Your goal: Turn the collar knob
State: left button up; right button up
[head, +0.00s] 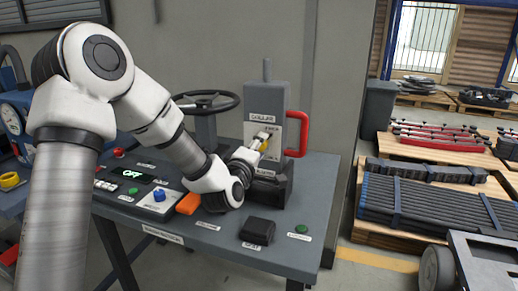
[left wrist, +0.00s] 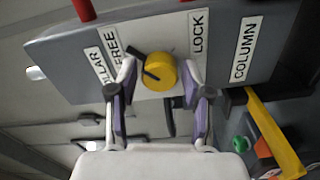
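The collar knob (left wrist: 160,70) is round and yellow. It sits on a pale plate between a FREE label (left wrist: 132,46) and a LOCK label (left wrist: 198,32). A dark pointer mark shows on its FREE side. In the head view the knob (head: 264,146) is on the front of the grey collar column (head: 281,96), partly hidden by my gripper. My left gripper (left wrist: 159,78) is open, its two fingers on either side of the knob with gaps visible. In the head view my left gripper (head: 256,147) is close in front of the plate. My right gripper is not in view.
A red handle (head: 303,134) sticks out right of the column. A black handwheel (head: 207,101) stands behind my arm. The bench (head: 205,240) carries a blue knob (head: 159,195), an orange block (head: 188,203), a black block (head: 257,231) and a green button (head: 301,229).

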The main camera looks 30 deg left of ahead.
pick_arm(q)
jog(key=shift+s, duration=0.15)
jog(key=v, duration=0.7)
jog(key=shift+s, duration=0.1)
dwell(0.4)
